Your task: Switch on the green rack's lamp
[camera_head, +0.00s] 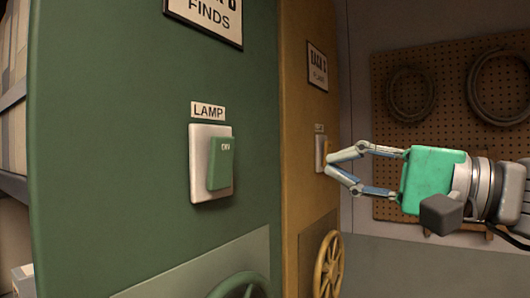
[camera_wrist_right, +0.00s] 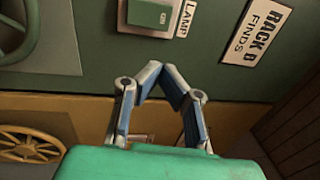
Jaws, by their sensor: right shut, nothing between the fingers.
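The green rack (camera_head: 110,130) fills the left of the head view. Its lamp switch is a green rocker (camera_head: 221,163) on a pale plate (camera_head: 197,180) under a LAMP label (camera_head: 208,110). The rocker's small lettering is hard to read, and I cannot tell its setting. My right gripper (camera_head: 328,167) is shut and empty, to the right of this switch and apart from it. In the right wrist view the shut fingertips (camera_wrist_right: 162,72) sit below the green rocker (camera_wrist_right: 149,13) in the picture, with a gap. My left gripper is not in view.
A yellow rack (camera_head: 296,120) stands beyond the green one, with its own switch (camera_head: 319,145) partly behind my fingertips. A green handwheel (camera_head: 240,287) and a yellow handwheel (camera_head: 328,264) stick out low. A pegboard (camera_head: 447,100) with coiled hoses is at the back right.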

